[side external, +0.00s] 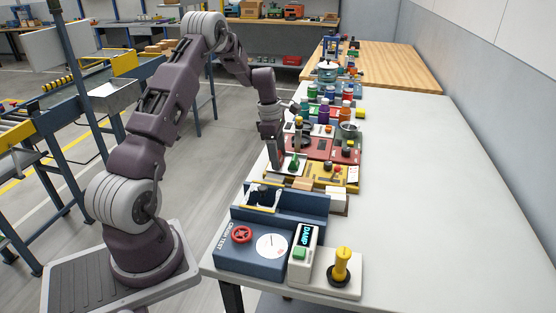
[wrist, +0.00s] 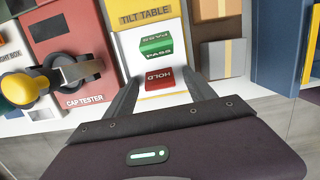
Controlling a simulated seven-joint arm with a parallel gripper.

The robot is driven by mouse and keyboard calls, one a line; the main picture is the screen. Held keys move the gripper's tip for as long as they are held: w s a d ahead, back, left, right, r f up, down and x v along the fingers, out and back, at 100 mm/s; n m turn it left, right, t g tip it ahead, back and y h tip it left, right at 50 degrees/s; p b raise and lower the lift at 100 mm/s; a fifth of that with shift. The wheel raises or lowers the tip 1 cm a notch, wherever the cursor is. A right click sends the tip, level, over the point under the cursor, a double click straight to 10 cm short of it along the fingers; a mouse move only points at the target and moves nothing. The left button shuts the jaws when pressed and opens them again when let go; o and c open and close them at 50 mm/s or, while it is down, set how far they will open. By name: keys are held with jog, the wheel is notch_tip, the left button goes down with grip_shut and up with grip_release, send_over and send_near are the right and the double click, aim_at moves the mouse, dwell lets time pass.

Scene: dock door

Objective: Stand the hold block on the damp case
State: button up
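The hold block (wrist: 160,82), red with a HOLD label, lies at the near edge of the yellow and white tilt table (wrist: 121,40) in the wrist view. A green PASS block (wrist: 157,44) lies just beyond it. My gripper (wrist: 162,77) is open, one finger on each side of the hold block; I cannot tell whether they touch it. In the side external view my gripper (side external: 276,162) is low over the tilt table's left end, and I cannot make out the hold block there. The damp case (side external: 304,236), white with a DAMP label and a green piece on its face, stands at the near end.
The blue crush test unit (side external: 249,262) with a red wheel and dial is left of the damp case. A yellow-handled device (side external: 341,266) is on its right. Red panels and several jars line the bench beyond. The bench's right side (side external: 430,190) is clear.

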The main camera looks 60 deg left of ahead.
grip_shut()
jog(key=shift+r, duration=0.35)
jog(key=r, duration=0.9)
jog(key=shift+s+d+r, duration=0.1)
jog(key=shift+s+d, duration=0.05)
jog(key=shift+d, duration=0.2)
jog(key=r, duration=0.2)
send_over(275, 180)
jog(key=w+a, duration=0.1)
jog(key=a, duration=0.1)
jog(key=s+d+f, duration=0.1)
jog(key=d+f, duration=0.1)
jog(key=shift+m, duration=0.4)
jog(key=f, duration=0.8)
jog(key=shift+s+a+f, duration=0.15)
jog(key=shift+a, duration=0.05)
